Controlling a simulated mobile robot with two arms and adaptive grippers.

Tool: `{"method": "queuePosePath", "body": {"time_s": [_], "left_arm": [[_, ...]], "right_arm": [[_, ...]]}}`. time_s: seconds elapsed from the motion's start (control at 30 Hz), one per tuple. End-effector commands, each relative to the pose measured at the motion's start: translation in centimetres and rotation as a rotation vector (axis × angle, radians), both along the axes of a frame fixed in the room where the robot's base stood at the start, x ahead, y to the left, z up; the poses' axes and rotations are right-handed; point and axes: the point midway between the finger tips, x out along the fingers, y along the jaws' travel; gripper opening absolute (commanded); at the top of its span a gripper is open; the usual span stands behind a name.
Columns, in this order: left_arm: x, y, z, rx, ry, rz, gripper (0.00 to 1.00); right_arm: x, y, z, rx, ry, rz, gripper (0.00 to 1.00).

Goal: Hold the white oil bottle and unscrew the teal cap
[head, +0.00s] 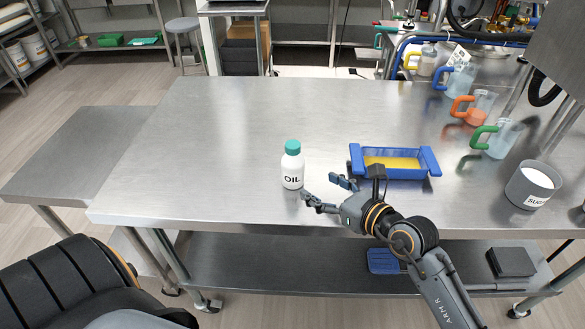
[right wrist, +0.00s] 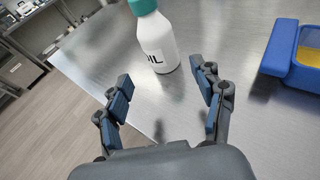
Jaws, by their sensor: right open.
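The white oil bottle (head: 292,171) stands upright on the steel table (head: 215,130), with its teal cap (head: 293,147) on top. My right gripper (head: 322,192) is open and empty, just right of the bottle and close to it in the head view. In the right wrist view the bottle (right wrist: 160,42) stands ahead of the open fingers (right wrist: 165,95), apart from them. The teal cap (right wrist: 143,6) is partly cut off by the top edge there. My left gripper is not in view; only a dark part of my body shows at the lower left.
A blue tray (head: 432,160) with yellow contents sits right of the bottle. A grey sugar container (head: 532,187) and several jugs, one with a green handle (head: 485,137), stand at the right. The table left of and behind the bottle is clear.

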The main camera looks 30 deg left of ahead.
Motion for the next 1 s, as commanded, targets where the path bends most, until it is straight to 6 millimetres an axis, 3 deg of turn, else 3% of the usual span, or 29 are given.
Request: {"method": "queuePosePath", "body": {"time_s": [0.17, 0.7, 1.0], "left_arm": [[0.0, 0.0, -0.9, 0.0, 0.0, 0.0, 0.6], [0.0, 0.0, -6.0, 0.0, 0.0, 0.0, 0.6], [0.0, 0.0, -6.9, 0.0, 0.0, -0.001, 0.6]], "right_arm": [[0.4, 0.9, -1.0, -0.03, -0.015, 0.006, 0.68], [2.4, 7.6, -3.2, -0.027, -0.013, 0.005, 0.68], [2.8, 9.1, -3.4, -0.025, -0.012, 0.005, 0.68]]}}
